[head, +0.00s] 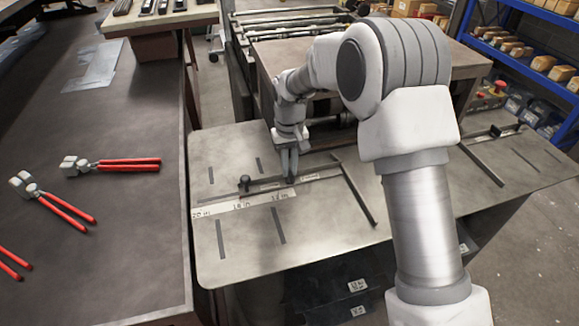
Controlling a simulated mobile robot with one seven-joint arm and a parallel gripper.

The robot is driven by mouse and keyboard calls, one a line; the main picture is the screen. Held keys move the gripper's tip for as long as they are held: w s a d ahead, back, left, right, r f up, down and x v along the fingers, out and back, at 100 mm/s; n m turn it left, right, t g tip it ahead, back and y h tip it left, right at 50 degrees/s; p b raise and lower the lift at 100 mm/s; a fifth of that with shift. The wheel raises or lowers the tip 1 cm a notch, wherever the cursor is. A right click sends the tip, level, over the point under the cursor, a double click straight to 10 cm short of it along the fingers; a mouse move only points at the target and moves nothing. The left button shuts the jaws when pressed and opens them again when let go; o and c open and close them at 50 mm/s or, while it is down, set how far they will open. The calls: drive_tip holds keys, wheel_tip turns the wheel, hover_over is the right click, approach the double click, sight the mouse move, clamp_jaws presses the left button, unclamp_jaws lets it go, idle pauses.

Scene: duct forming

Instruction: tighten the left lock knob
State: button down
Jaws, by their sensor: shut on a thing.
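My gripper (290,178) points down over the flat metal table (320,235), its two fingers close together. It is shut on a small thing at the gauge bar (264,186). The fingers hide most of that thing, so I cannot tell its shape. A dark upright knob (245,183) stands near the left end of the bar, a short way left of my fingers and apart from them. Another dark knob-like part (496,130) shows at the far right of the table. A pale scale strip (237,207) with inch marks runs just in front of the bar.
A long dark bar (356,192) lies across the table right of my gripper. My arm hides the table's middle. Red-handled pliers (120,164) lie on the dark bench (110,240) at left. Blue shelves (540,60) with boxes stand at right. The front left of the table is clear.

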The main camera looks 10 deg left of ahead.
sight(290, 171)
idle(0.3)
drive_tip(key=c, duration=0.9)
unclamp_jaws()
drive_tip(key=shift+r, duration=0.1)
wheel_tip(290, 171, up, 17)
drive_tip(key=p, duration=0.1)
drive_tip(key=shift+r, duration=0.15)
